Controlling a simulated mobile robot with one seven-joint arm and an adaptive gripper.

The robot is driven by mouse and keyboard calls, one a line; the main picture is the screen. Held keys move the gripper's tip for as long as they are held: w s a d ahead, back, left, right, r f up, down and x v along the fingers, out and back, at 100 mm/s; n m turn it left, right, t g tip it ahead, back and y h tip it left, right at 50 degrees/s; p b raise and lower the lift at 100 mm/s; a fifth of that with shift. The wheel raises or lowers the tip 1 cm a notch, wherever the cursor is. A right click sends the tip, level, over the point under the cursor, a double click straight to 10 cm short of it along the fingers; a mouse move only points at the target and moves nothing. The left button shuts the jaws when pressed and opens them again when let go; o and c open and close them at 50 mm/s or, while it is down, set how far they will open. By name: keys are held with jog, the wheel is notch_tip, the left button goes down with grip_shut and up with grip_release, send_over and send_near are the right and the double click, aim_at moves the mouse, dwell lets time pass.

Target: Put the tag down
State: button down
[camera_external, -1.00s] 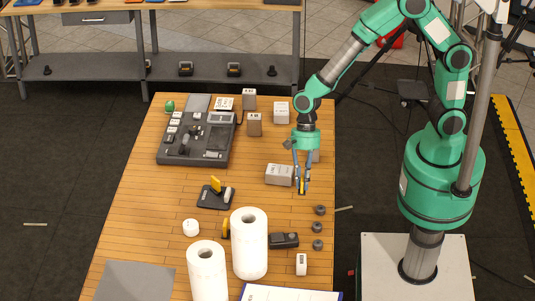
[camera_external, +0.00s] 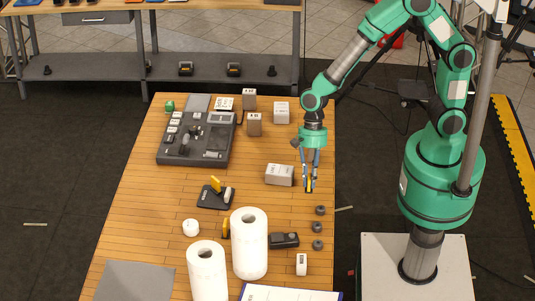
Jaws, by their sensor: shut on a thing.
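My gripper (camera_external: 310,184) points down over the right side of the wooden table (camera_external: 165,255), to the right of a grey box with a white label (camera_external: 279,175). It is shut on a small yellow and dark thing, probably the tag (camera_external: 310,185), at its fingertips. The fingers hide part of it. I cannot tell whether the tag touches the table or hangs just above it.
Several small dark round pieces (camera_external: 320,210) lie in front of my gripper near the table's right edge. Two white rolls (camera_external: 249,245) stand at the front. A dark device board (camera_external: 198,139) lies at the back left. Table's left-middle is clear.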

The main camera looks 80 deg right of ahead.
jog(key=shift+w, duration=0.15)
jog(key=w+r+m+t+p, duration=0.1)
jog(key=w+m+p, duration=0.3)
jog(key=w, duration=1.3)
jog(key=shift+a+m+t+p, duration=0.15)
jog(key=shift+m+t+p, duration=0.25)
jog(key=shift+p, duration=0.15)
jog(key=shift+w, duration=0.15)
send_near(214, 206)
jog(key=shift+w+a+f, duration=0.1)
jog(key=shift+w+a, duration=0.1)
jog(key=shift+a, duration=0.25)
jog(key=shift+w+a+f, duration=0.15)
jog(key=shift+w+a, duration=0.05)
jog(key=shift+a, duration=0.2)
jog(key=shift+f, duration=1.8)
jog(key=shift+f, duration=0.1)
